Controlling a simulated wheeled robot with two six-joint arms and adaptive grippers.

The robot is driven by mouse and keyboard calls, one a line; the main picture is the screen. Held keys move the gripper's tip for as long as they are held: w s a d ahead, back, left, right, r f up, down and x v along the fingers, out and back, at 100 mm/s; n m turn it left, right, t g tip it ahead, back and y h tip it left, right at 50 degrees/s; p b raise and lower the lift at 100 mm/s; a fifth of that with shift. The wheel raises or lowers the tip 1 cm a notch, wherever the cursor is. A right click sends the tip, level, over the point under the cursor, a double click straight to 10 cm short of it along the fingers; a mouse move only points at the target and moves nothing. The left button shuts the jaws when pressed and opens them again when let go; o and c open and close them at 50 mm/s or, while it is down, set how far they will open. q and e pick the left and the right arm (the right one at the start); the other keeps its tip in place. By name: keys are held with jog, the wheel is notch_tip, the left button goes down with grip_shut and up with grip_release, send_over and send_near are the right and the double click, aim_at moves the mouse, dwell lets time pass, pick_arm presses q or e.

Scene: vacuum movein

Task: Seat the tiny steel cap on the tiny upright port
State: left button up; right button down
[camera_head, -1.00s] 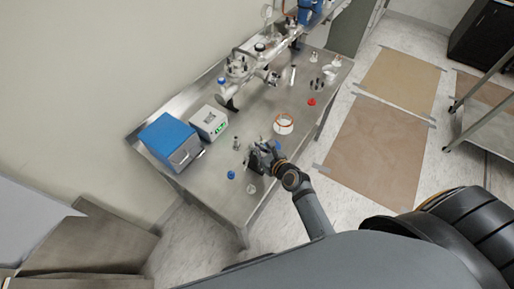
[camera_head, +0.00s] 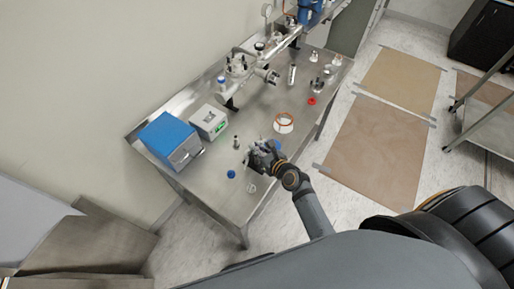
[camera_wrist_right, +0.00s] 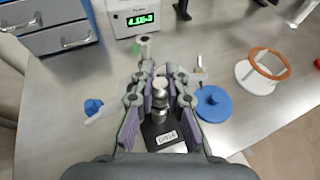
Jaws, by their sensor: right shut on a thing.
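My right gripper (camera_wrist_right: 161,84) is shut on a small shiny steel piece, the steel cap (camera_wrist_right: 160,82), which sits between its fingertips in the right wrist view. Right below the cap in that picture is a short steel cylinder, apparently the upright port (camera_wrist_right: 160,115), by a dark base with a white label (camera_wrist_right: 166,137). I cannot tell whether cap and port touch. In the head view the right gripper (camera_head: 261,158) is low over the near part of the steel table and hides the cap and port. My left gripper is not in view.
A small upright steel fitting (camera_head: 236,142) stands beyond the gripper. A blue drawer box (camera_head: 170,140), a meter (camera_head: 209,121) and a white ring stand (camera_head: 284,122) are farther back on the table (camera_head: 215,185).

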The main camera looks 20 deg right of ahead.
jog(key=c, duration=1.3)
grip_release()
jog(key=shift+f, duration=0.2)
jog(key=shift+s, duration=0.2)
jog(key=v, duration=1.1)
jog(key=shift+s+r, duration=0.2)
jog(key=shift+s, duration=0.05)
jog(key=shift+d, duration=0.1)
